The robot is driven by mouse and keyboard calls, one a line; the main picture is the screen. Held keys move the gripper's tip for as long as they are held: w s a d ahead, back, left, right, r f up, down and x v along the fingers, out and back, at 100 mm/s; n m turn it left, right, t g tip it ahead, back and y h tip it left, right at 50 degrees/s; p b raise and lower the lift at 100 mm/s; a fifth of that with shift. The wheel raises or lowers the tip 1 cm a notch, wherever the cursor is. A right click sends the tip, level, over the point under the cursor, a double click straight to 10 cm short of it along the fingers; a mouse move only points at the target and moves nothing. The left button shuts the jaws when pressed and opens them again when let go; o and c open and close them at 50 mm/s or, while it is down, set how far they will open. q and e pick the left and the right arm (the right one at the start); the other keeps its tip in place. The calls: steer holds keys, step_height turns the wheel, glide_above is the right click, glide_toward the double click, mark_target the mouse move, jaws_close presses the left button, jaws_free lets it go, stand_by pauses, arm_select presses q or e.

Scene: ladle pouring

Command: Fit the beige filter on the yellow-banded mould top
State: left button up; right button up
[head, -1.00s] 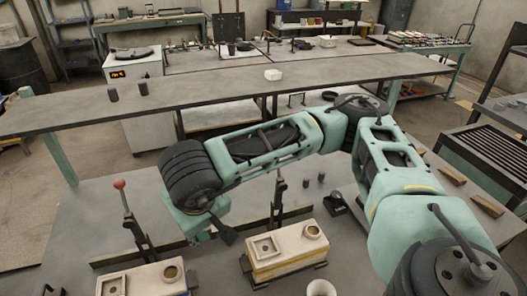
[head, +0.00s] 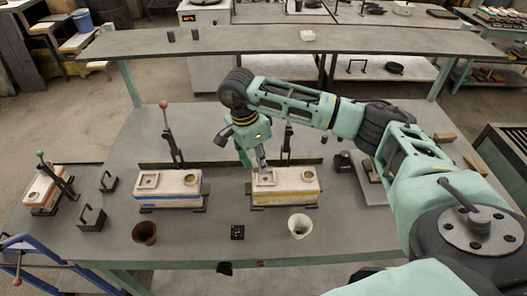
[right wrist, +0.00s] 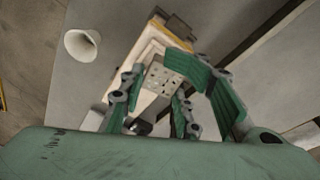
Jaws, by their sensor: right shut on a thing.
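The yellow-banded mould (head: 293,187) stands on the workbench, a pale block with a square recess on the left of its top and a round cup on the right. My right gripper (head: 260,163) points down just above the square recess. In the right wrist view, my right gripper (right wrist: 155,95) is shut on the beige filter (right wrist: 165,78), a pale piece with several dark holes. The yellow-banded mould (right wrist: 143,48) lies beyond it. I cannot tell whether the filter touches the mould. My left gripper is out of view.
A blue-banded mould (head: 170,189) stands to the left, an orange-banded one (head: 42,190) farther left. A white cup (head: 299,225) and a brown cup (head: 144,232) stand in front. Upright levers rise behind the moulds. A raised shelf (head: 370,40) spans the back.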

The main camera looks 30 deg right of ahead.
steer(key=shift+s+d+f+m+y, duration=0.15)
steer(key=shift+s+d+m, duration=0.25)
steer(key=shift+d+m, duration=0.15)
steer(key=shift+s+d+f+m+y, duration=0.15)
steer(key=shift+s+d+m, duration=0.2)
steer(key=shift+d+m, duration=0.15)
steer(key=shift+a+f, duration=0.1)
steer(key=shift+f, duration=0.25)
steer(key=shift+w+a+f, duration=0.1)
steer(key=shift+w+f, duration=0.05)
steer(key=shift+f, duration=0.15)
steer(key=shift+f+b, duration=0.35)
steer(key=shift+f, duration=0.55)
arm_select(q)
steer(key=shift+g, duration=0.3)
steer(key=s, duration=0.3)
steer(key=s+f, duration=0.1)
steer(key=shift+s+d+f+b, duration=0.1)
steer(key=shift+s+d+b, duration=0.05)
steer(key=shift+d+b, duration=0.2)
